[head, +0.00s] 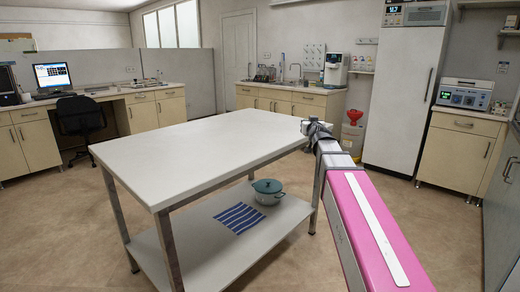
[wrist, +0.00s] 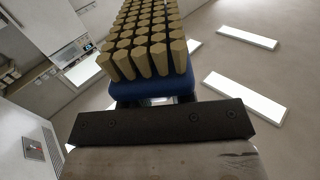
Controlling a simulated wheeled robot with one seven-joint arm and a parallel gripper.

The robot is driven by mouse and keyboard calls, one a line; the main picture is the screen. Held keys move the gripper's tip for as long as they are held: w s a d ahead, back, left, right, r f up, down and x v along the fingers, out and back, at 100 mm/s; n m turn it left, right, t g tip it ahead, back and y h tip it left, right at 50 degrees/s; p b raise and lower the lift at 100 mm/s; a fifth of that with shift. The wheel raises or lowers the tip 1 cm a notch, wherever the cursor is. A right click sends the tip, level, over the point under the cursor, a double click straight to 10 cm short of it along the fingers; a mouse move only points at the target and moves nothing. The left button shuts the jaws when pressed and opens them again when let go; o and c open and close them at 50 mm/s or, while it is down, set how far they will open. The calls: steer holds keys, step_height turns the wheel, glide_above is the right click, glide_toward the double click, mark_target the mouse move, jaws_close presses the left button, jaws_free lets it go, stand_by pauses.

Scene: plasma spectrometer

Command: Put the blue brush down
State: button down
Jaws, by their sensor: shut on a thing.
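The blue brush (wrist: 157,85) fills the upper middle of the wrist view, with a blue back and several rows of thick tan bristle tufts turned toward the camera. My gripper (wrist: 150,103) is shut on the brush at its near end; the fingertips are mostly hidden behind the dark bar of the hand. In the head view my gripper (head: 314,127) is at the end of my arm, by the right far corner of the white table (head: 200,150). I cannot make out the brush in the head view. The tabletop is bare.
The table's lower shelf (head: 190,258) holds a teal pot (head: 267,191) and a blue striped cloth (head: 238,218). A sink counter (head: 290,90) stands at the back, a tall white cabinet (head: 400,100) at the right. A dark chair (head: 80,118) is at the left. Open floor surrounds the table.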

steer(key=s+a+r+n+g+y, duration=0.1)
steer(key=a+r+n+g+y, duration=0.3)
steer(key=a, duration=1)
steer(key=s+a+f+n+g+y, duration=0.1)
steer(key=s+a+n+g+y, duration=0.15)
steer(key=a+n+y, duration=0.8)
steer(key=w+d+f+m+h, duration=0.1)
steer(key=w+d+f+m, duration=0.1)
steer(key=d+f, duration=0.1)
steer(key=w+d+f+m+h, duration=0.1)
steer(key=w+d+f+m, duration=0.2)
steer(key=shift+w+d+f+g, duration=0.1)
steer(key=shift+w+f+g, duration=0.05)
steer(key=shift+w+g, duration=0.1)
steer(key=shift+d+f, duration=0.1)
steer(key=shift+f, duration=1.95)
steer(key=shift+f, duration=0.15)
steer(key=c, duration=1)
jaws_free()
steer(key=shift+o, duration=0.2)
